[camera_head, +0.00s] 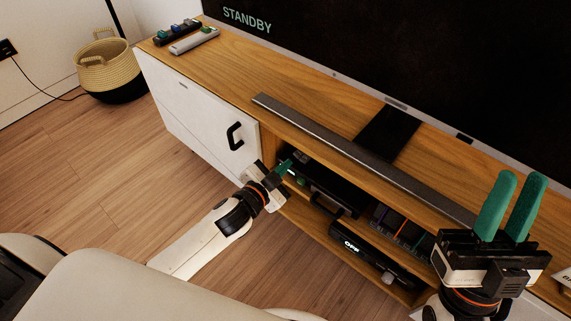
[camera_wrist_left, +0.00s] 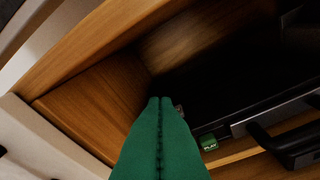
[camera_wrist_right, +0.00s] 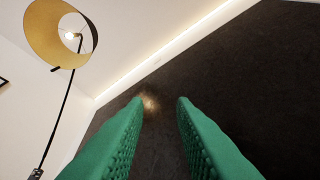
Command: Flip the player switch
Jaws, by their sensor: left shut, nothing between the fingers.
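The player (camera_head: 335,190) is a black box in the upper shelf bay of the wooden console. A green button marked PLAY (camera_wrist_left: 209,142) is on its front in the left wrist view. A small part (camera_wrist_left: 180,109) beside my fingertips may be the switch; it is mostly hidden, and I cannot tell its position. My left gripper (camera_head: 286,166) is shut and empty, its green fingertips at the left end of the player's front. The fingers fill the lower middle of the left wrist view (camera_wrist_left: 160,98); contact cannot be told. My right gripper (camera_head: 522,178) is open and empty, pointing up.
The large screen (camera_head: 400,60) reads STANDBY. A grey soundbar (camera_head: 350,150) lies along the console top's front edge. A white cabinet door (camera_head: 195,110) with a black handle is left of the bay. Another black device (camera_head: 370,257) sits on the lower shelf.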

